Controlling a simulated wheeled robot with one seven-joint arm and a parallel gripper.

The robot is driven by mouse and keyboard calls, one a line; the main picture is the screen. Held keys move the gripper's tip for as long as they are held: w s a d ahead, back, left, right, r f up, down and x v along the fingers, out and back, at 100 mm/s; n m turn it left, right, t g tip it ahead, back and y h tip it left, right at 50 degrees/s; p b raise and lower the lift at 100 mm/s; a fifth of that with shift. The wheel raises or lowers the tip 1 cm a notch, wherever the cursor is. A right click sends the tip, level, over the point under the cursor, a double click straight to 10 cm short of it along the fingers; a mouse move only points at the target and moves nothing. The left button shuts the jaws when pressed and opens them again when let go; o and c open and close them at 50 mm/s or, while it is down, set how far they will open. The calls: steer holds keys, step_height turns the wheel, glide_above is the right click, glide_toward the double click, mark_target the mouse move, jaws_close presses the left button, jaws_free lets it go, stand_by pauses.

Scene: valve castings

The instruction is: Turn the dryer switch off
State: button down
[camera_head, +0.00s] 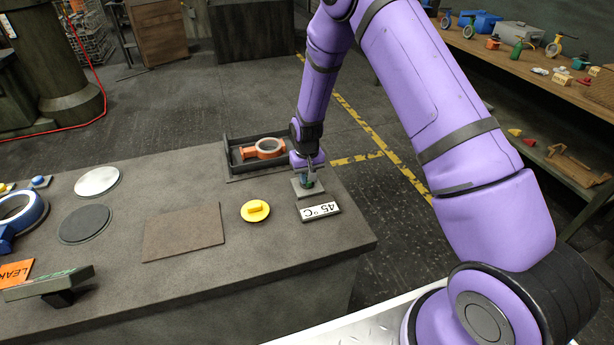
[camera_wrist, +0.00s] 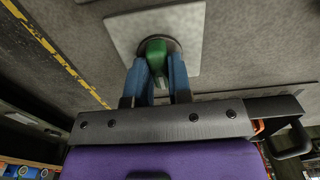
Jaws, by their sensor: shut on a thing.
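The dryer switch stands at the right end of the grey bench, on a light square plate (camera_wrist: 194,63). In the wrist view its green knob (camera_wrist: 155,52) sits on a dark round base in the middle of the plate. My gripper (camera_wrist: 158,70) has its two blue fingers on either side of the green knob, shut on it. In the head view my gripper (camera_head: 309,177) reaches down to the plate (camera_head: 298,191), and the knob is mostly hidden.
A yellow round knob (camera_head: 255,211), a brown mat (camera_head: 185,232) and round discs (camera_head: 97,181) lie farther left. A wooden shelf bench (camera_head: 545,75) with several parts is at the right.

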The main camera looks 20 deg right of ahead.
steer(key=c, duration=1)
jaws_free()
steer(key=shift+c, duration=0.2)
step_height(320, 180, up, 11)
steer(key=shift+f, duration=0.1)
